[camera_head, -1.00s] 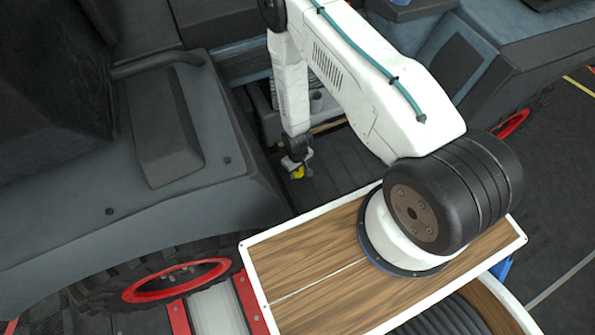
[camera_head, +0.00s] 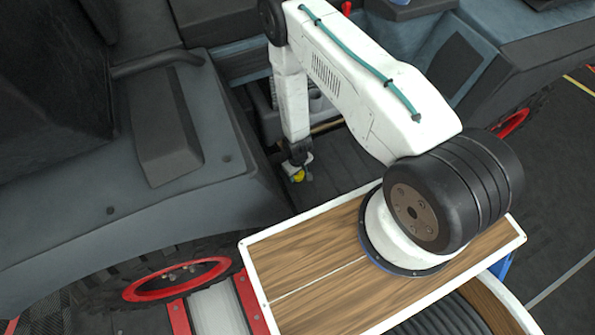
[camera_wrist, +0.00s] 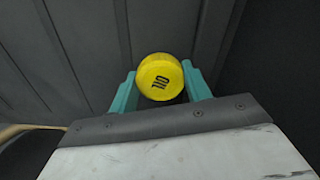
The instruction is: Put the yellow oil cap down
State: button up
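In the head view the cap (camera_head: 299,175) is a small yellow spot at the end of my gripper (camera_head: 300,174), low over the dark ribbed floor (camera_head: 335,165) of the vehicle's bay. I cannot tell whether the cap touches that floor.
Dark vehicle bodywork (camera_head: 215,150) stands close on the left of my gripper. A dark wall rises at the right in the wrist view. A wood-topped board (camera_head: 320,285) with a white rim lies in front. The ribbed floor around the cap looks clear.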

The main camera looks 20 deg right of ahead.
jog(key=shift+o, duration=0.4)
notch_tip(320, 180, up, 13)
notch_tip(320, 180, up, 34)
jog(key=w+d+m, duration=0.1)
jog(key=w, duration=0.2)
jog(key=s+d+r+m+t, duration=0.1)
jog(key=s+r, duration=0.8)
jog(key=r, duration=0.5)
jog(key=s+r, duration=0.4)
jog(key=s, duration=0.4)
jog(key=s+d+r+m, duration=0.1)
jog(key=s+r, duration=0.4)
jog(key=s, duration=0.3)
jog(key=shift+r, duration=0.5)
